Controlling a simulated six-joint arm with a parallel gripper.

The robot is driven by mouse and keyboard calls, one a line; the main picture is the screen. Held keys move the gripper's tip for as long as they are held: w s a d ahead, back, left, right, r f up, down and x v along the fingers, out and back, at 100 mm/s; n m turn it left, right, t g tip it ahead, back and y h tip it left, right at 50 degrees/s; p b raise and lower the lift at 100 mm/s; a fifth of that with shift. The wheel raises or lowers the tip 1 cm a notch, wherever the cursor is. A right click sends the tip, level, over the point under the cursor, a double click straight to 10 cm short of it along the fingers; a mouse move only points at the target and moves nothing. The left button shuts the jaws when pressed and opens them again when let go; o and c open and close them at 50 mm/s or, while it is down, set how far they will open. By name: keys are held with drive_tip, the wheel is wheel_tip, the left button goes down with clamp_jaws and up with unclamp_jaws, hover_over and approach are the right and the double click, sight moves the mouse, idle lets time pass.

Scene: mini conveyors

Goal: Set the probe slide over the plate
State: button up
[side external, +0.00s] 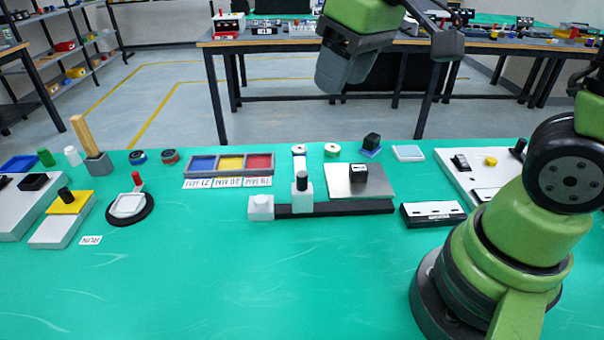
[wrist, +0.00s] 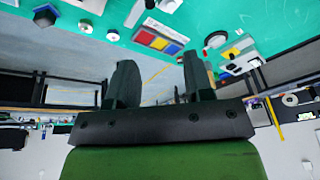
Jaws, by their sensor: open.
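The probe slide (side external: 302,193) looks to be the white block with a black knob, upright on a dark rail (side external: 345,207) in the side view. It stands near the rail's left end, beside a white end block (side external: 260,207). The silver plate (side external: 337,187) lies flat behind the rail, to the right of the slide. A small black block (side external: 358,173) stands on the plate. My gripper (side external: 345,70) is high above and behind the bench items, touching nothing. In the wrist view its two fingers (wrist: 160,80) are apart with nothing between them. I cannot clearly make out the slide there.
A tray with blue, yellow and red compartments (side external: 230,156) stands left of the rail; it also shows in the wrist view (wrist: 158,41). A black-and-white box (side external: 432,214) is just right of the rail. The green bench top (side external: 230,270) is clear in front.

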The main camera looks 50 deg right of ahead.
sight(303, 173)
drive_tip(key=w+f+n+g, duration=0.1)
drive_tip(key=w+f, duration=0.1)
drive_tip(key=f, duration=0.1)
drive_tip(key=w+f+n+g, duration=0.1)
drive_tip(key=w+f, duration=0.1)
drive_tip(key=f, duration=0.2)
drive_tip(key=w+f+n+g+h, duration=0.1)
drive_tip(key=w+f+n, duration=0.1)
drive_tip(key=w+f, duration=0.1)
drive_tip(key=shift+w+d+f, duration=0.1)
drive_tip(key=shift+d+f, duration=0.05)
drive_tip(key=shift+f, duration=0.3)
wheel_tip(303, 173, down, 10)
drive_tip(key=shift+r, duration=0.1)
clamp_jaws()
drive_tip(key=shift+d, duration=0.15)
